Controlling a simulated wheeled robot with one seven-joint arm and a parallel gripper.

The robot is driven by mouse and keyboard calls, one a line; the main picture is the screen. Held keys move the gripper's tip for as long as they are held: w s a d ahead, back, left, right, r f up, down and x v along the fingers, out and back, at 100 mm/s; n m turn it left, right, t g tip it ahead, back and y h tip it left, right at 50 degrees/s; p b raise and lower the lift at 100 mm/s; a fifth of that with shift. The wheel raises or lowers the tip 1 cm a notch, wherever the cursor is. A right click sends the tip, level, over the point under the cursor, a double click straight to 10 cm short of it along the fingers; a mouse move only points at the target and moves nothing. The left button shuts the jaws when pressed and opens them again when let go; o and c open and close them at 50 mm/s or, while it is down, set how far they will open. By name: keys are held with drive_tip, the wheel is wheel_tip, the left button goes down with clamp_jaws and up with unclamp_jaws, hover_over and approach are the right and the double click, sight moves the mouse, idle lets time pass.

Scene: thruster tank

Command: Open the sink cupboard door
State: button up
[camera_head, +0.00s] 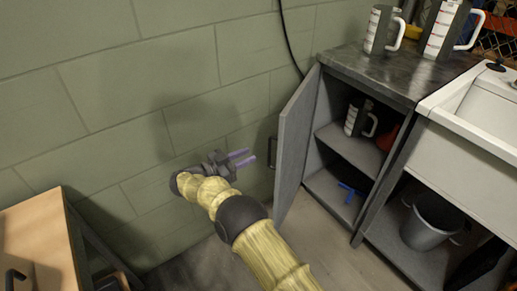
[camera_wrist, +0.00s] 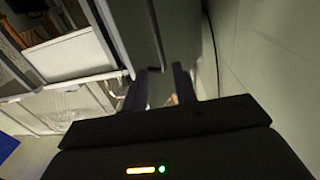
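The grey cupboard door (camera_head: 296,142) stands swung wide open, to the left of the dark-topped cupboard (camera_head: 323,200) beside the sink. A dark bar handle (camera_head: 272,152) is on the door's outer face. My gripper (camera_head: 244,158) is just left of the handle, with its two purple fingers apart and pointing toward the door. In the wrist view the fingers (camera_wrist: 163,84) are also spread, with the door (camera_wrist: 150,35) ahead of them. I see nothing clearly held, and contact with the door cannot be made out.
Inside the cupboard are a jug (camera_head: 358,118) on the shelf and a blue item (camera_head: 349,192) below. A white sink (camera_head: 487,108) and a grey bucket (camera_head: 428,222) are at right. A wooden-topped bench (camera_head: 38,235) stands at left. The block wall (camera_head: 130,100) is close behind my gripper.

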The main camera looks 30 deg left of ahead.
drive_tip(key=v, duration=0.7)
drive_tip(key=shift+s+p, duration=0.3)
drive_tip(key=shift+a, duration=0.1)
drive_tip(key=shift+c, duration=0.2)
